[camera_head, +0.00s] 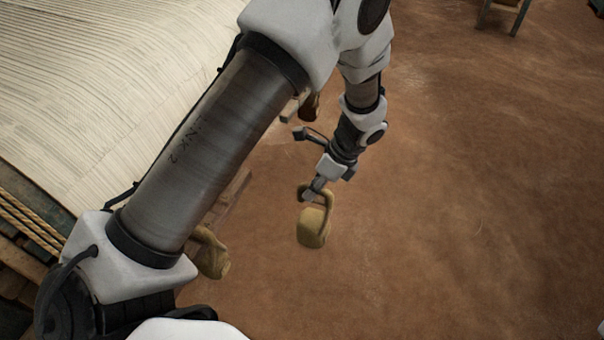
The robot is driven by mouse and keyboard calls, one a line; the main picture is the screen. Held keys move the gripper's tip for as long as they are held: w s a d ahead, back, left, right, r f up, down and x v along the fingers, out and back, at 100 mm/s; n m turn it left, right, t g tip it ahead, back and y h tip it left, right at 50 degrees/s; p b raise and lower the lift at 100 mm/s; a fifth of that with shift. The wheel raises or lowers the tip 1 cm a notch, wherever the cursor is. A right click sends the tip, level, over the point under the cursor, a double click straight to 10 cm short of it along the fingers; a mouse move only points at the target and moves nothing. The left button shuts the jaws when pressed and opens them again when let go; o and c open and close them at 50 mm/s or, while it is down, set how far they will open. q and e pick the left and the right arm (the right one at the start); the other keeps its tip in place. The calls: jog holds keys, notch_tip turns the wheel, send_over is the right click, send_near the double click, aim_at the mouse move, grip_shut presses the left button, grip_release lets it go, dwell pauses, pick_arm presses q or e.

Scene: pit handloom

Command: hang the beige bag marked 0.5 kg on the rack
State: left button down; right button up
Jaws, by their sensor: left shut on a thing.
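My left gripper (311,190) is shut on the loop handle of a beige bag (312,229). The bag hangs below the fingers, clear of other things in the picture, with brown floor behind it. No weight marking can be read on it. A second beige bag (213,261) with a loop handle shows at the lower left, partly hidden behind my left arm. A wooden bar (234,192), perhaps part of the rack, shows just above that bag and is also partly covered by my arm. My right gripper is not in view.
The loom with its pale warp threads (90,70) fills the upper left. Twisted ropes (30,222) run along its lower edge. A dark brown object (310,106) is partly hidden behind my arm. A wooden stand (504,17) is at the top right. Brown floor (480,200) on the right is clear.

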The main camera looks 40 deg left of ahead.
pick_arm(q)
jog(key=d+p, duration=0.1)
jog(key=d, duration=0.1)
jog(key=w+d+p, duration=0.1)
jog(key=d+p, duration=0.1)
jog(key=d+r+p, duration=0.1)
jog(key=d, duration=0.1)
jog(key=shift+w, duration=0.2)
jog(key=shift+w+d+p, duration=0.25)
jog(key=shift+d+p, duration=0.4)
jog(key=shift+d, duration=0.3)
